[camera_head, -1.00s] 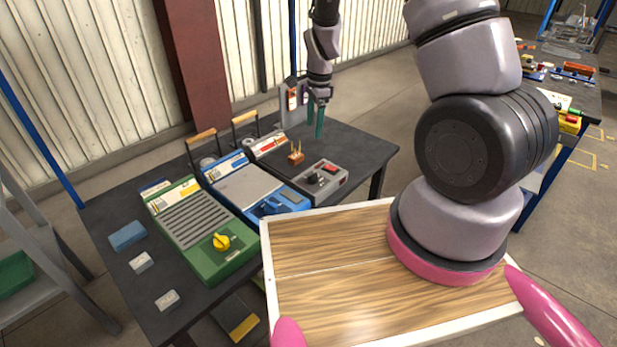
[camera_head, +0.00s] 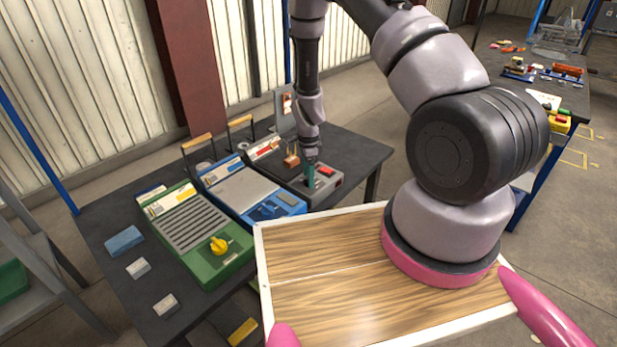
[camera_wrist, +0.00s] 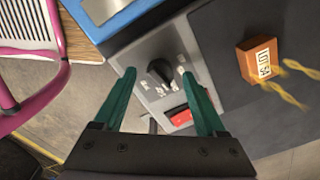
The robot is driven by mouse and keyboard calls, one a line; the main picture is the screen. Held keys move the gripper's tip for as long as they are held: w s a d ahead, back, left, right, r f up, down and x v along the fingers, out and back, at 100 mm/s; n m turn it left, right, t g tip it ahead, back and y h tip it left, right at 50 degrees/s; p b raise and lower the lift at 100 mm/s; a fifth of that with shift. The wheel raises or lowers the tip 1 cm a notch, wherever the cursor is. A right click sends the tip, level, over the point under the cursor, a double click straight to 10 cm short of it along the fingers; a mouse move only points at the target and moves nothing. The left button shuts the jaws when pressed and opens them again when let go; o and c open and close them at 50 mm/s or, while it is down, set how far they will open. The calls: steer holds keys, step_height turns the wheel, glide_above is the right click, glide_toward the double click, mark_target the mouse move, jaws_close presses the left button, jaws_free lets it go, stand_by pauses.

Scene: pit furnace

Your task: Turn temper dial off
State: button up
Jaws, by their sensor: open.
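The temper dial is a black knob (camera_wrist: 160,71) on a grey control box (camera_wrist: 150,48), with a red switch (camera_wrist: 181,117) beside it. In the wrist view the knob lies between and beyond the two green fingers of my gripper (camera_wrist: 158,85), which are spread apart and empty. In the head view my gripper (camera_head: 310,178) points down over the grey box (camera_head: 327,188) at the right part of the dark table, and it hides much of the knob. I cannot tell whether the fingertips touch the box.
Small blocks lie at the table's left side.

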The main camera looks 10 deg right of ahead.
steer(key=shift+f, duration=0.4)
jaws_close()
